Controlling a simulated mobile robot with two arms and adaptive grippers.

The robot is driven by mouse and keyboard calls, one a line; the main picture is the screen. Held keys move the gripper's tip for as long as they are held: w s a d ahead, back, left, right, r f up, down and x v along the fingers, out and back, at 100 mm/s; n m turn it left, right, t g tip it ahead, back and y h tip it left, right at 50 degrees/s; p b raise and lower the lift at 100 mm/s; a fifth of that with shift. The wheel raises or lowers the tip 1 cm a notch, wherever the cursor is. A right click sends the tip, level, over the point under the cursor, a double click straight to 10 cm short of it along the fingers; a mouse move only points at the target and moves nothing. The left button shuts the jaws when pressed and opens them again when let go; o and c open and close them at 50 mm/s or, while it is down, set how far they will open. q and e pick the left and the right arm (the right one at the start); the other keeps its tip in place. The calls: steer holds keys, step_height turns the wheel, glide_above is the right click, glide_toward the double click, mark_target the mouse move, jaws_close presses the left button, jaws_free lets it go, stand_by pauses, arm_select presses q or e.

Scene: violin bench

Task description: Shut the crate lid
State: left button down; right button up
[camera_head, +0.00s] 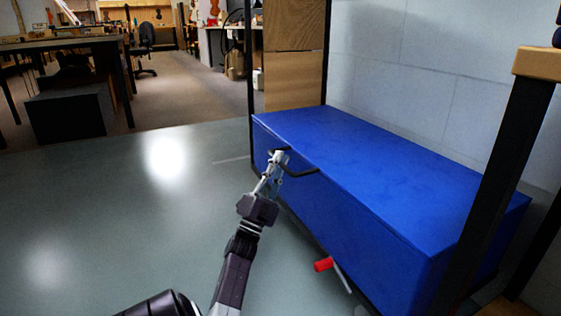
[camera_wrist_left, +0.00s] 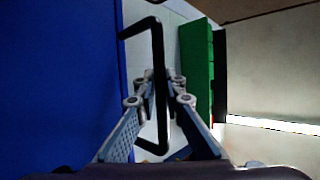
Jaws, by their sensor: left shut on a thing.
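The blue crate (camera_head: 350,215) stands against the wall at the right in the head view. Its blue lid (camera_head: 385,165) lies flat across the top, with a thin seam along the front edge. A black bar handle (camera_head: 304,174) sticks out from the front near the far end. My left gripper (camera_head: 279,156) is shut on this handle. The left wrist view shows the black handle (camera_wrist_left: 158,50) passing between the fingers of my left gripper (camera_wrist_left: 160,82), beside a blue panel (camera_wrist_left: 65,80). My right gripper is not in view.
A red-handled tool (camera_head: 323,265) lies on the floor by the crate's front. A dark post (camera_head: 500,165) with a wooden top rises at the near right. The grey floor (camera_head: 120,215) left of the crate is clear. A green thing (camera_wrist_left: 195,70) shows in the left wrist view.

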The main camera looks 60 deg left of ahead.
arm_select(q)
steer(key=c, duration=2)
jaws_free()
steer(key=shift+w+d+f, duration=0.1)
steer(key=shift+d+f, duration=0.1)
steer(key=shift+f, duration=0.55)
steer(key=shift+a+r, duration=0.1)
steer(key=shift+r, duration=0.4)
step_height(320, 180, up, 9)
steer(key=shift+r, duration=0.2)
steer(key=shift+f, duration=0.1)
